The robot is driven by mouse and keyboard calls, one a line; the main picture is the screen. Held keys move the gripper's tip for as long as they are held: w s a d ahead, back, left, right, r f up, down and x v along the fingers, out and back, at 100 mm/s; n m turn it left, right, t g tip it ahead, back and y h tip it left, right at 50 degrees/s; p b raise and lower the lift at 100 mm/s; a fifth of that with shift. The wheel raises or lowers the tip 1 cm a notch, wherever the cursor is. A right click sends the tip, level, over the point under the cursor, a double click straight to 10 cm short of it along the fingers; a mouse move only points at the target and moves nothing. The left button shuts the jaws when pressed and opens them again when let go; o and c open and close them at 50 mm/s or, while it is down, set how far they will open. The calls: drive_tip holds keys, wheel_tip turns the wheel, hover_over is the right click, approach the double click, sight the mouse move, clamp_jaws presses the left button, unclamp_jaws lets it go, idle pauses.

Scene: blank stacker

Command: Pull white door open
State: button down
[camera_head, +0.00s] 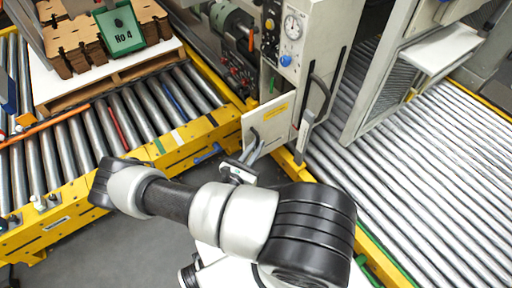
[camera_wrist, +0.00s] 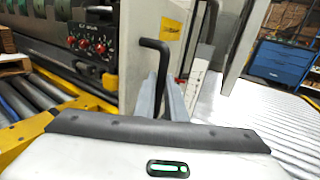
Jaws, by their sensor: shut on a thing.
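The white door (camera_head: 270,117) is a small panel with a yellow label, low on the pale machine cabinet in the head view. It stands out at an angle from the cabinet. In the wrist view the door (camera_wrist: 143,22) is upright behind a dark bent handle (camera_wrist: 163,60). My gripper (camera_head: 252,146) is at the door's lower left in the head view. In the wrist view the grey fingers of my gripper (camera_wrist: 168,92) are on either side of the handle's lower part, shut on it. The exact contact is partly hidden.
The cabinet (camera_head: 325,35) carries a gauge and a second dark handle (camera_head: 318,95). A roller conveyor (camera_head: 420,150) lies to the right. A yellow-framed conveyor (camera_head: 120,165) on the left bears a pallet of cardboard (camera_head: 75,45). Grey floor (camera_head: 130,245) is open at lower left.

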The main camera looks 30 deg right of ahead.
drive_tip(key=shift+s+d+r, duration=0.1)
drive_tip(key=shift+d+r, duration=0.05)
drive_tip(key=shift+d, duration=0.25)
drive_tip(key=c, duration=1.8)
unclamp_jaws()
drive_tip(key=shift+a, duration=0.1)
drive_tip(key=shift+a, duration=0.15)
drive_tip(key=v, duration=1.7)
drive_tip(key=shift+p, duration=0.45)
